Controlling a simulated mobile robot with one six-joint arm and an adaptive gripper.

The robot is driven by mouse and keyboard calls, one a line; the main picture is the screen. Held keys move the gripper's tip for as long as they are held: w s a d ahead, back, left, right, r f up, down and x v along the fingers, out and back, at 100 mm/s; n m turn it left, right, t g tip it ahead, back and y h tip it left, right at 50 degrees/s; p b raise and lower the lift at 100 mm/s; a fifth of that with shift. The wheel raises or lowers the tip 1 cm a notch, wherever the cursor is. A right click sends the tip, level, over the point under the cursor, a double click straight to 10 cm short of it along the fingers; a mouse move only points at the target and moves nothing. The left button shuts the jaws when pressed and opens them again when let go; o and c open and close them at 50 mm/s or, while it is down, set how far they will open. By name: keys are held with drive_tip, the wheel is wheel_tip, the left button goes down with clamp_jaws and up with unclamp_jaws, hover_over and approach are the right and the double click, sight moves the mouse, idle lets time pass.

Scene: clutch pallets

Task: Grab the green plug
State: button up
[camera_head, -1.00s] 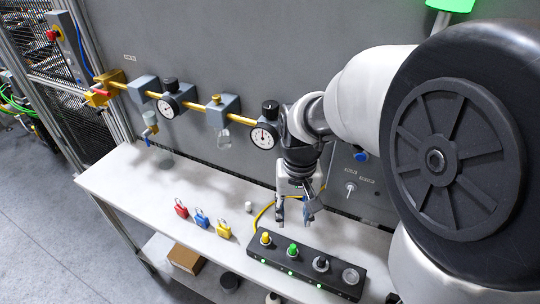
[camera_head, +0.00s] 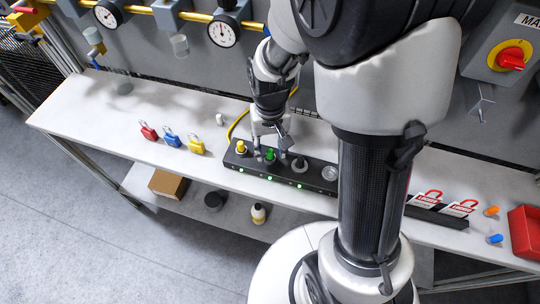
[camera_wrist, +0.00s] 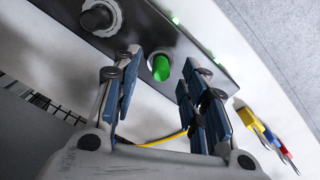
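The green plug (camera_head: 270,154) stands in a black socket box on the bench, between a yellow plug (camera_head: 241,147) and a black plug (camera_head: 299,164). My gripper (camera_head: 271,148) points down at the green plug, with its fingers close to it. In the wrist view the green plug (camera_wrist: 160,68) shows in the gap between the two open fingers (camera_wrist: 160,60), near their tips. Bare space shows on both sides of it, and neither finger visibly touches it. How deep the plug sits between the fingers is hard to tell.
The black socket box (camera_head: 225,157) has small green lights along its front. A yellow cable runs behind the box. Lockout tags (camera_head: 460,208) and a red bin (camera_head: 524,232) lie to the right.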

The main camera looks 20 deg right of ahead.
drive_tip(key=shift+f, duration=0.5)
drive_tip(key=shift+c, duration=0.5)
drive_tip(key=shift+r, duration=0.1)
clamp_jaws()
